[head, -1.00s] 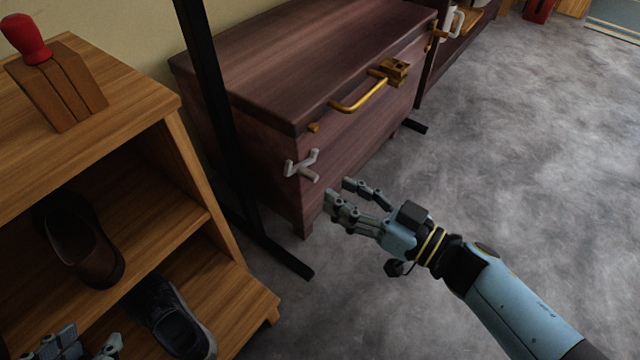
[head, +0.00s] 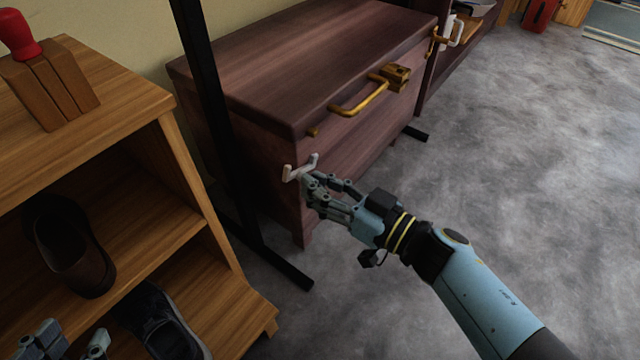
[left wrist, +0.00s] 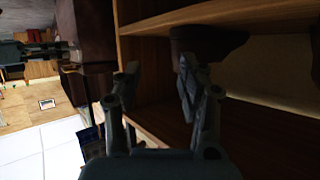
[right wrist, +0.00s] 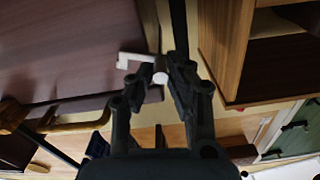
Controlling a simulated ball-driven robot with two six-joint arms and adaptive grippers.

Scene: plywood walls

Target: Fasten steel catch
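The steel catch (head: 299,169) is a pale grey forked piece on the front of the dark reddish-brown chest (head: 290,60), near its left corner. In the right wrist view the catch (right wrist: 134,61) shows as a light bent bar with a round end. My right gripper (head: 318,184) is at the catch and hides its lower part. Its fingers (right wrist: 160,75) are drawn close together on either side of the round end, and it looks gripped. My left gripper (head: 72,345) is at the lower left, by the shoe shelf. Its fingers (left wrist: 158,72) are apart and empty.
A brass handle (head: 360,98) sticks out of the chest front above the catch. A black post with a foot (head: 282,272) stands just left of the chest. A wooden shelf (head: 190,240) with shoes is at the left. Grey floor (head: 500,150) is clear at the right.

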